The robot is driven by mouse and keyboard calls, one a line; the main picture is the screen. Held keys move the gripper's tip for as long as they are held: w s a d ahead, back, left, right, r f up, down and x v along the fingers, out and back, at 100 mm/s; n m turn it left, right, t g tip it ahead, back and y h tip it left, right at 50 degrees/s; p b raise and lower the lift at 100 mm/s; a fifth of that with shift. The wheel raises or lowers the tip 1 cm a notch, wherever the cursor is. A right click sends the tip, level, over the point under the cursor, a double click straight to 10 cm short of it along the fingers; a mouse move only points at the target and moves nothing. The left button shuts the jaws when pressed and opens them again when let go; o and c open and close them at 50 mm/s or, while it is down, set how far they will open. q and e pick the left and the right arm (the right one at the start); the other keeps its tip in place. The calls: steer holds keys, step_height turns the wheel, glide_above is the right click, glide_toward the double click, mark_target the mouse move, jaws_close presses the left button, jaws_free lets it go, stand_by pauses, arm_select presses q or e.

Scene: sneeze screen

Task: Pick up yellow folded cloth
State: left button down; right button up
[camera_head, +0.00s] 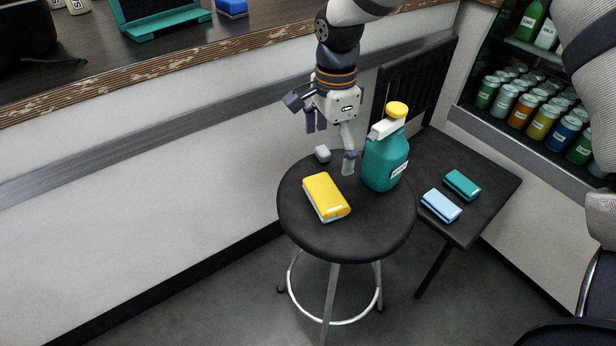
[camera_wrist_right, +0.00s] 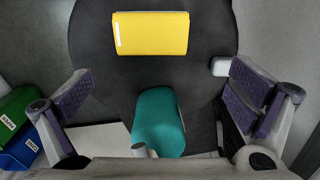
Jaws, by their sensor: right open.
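My left gripper does not show.
A teal bottle with yellow cap (camera_head: 386,155) stands on the stool, close beside my right gripper. A small grey-white object (camera_head: 322,153) lies behind the cloth. A dark chair (camera_head: 480,205) at right bears blue and green folded items. A wall and counter stand behind left.

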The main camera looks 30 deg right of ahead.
glide_above(326, 191)
steer(key=d, duration=0.1)
steer(key=f, duration=0.4)
steer(key=shift+s+f, duration=0.1)
steer(key=shift+s, duration=0.15)
steer(key=f, duration=0.2)
steer(key=f+b, duration=0.1)
steer(key=f, duration=0.1)
steer(key=a+f, duration=0.1)
steer(key=f, duration=0.2)
steer(key=shift+w+f, duration=0.1)
steer(key=shift+w, duration=0.05)
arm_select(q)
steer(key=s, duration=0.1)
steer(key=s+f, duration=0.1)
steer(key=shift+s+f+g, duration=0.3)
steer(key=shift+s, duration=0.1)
arm_select(e)
steer(key=c, duration=0.9)
